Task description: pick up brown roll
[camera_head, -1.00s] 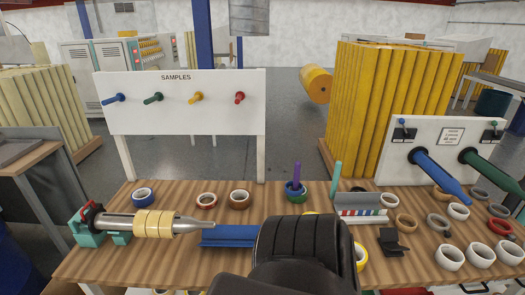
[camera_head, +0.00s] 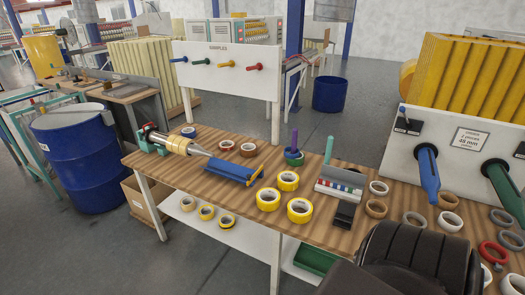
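No roll is marked as the brown roll. A brown-edged roll (camera_head: 248,149) lies on the wooden table left of the middle, beside a reddish roll (camera_head: 226,145). A tan-brown roll (camera_head: 376,208) lies farther right, near a black dispenser-like block. I cannot tell which is the task's roll. Neither of my grippers is in view.
A black ribbed, chair-like shape (camera_head: 420,250) covers the table's front right. Several yellow rolls (camera_head: 300,209) lie mid-table, near a blue trough (camera_head: 235,172). Grey and white rolls crowd the right. A blue drum (camera_head: 80,165) stands left of the table.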

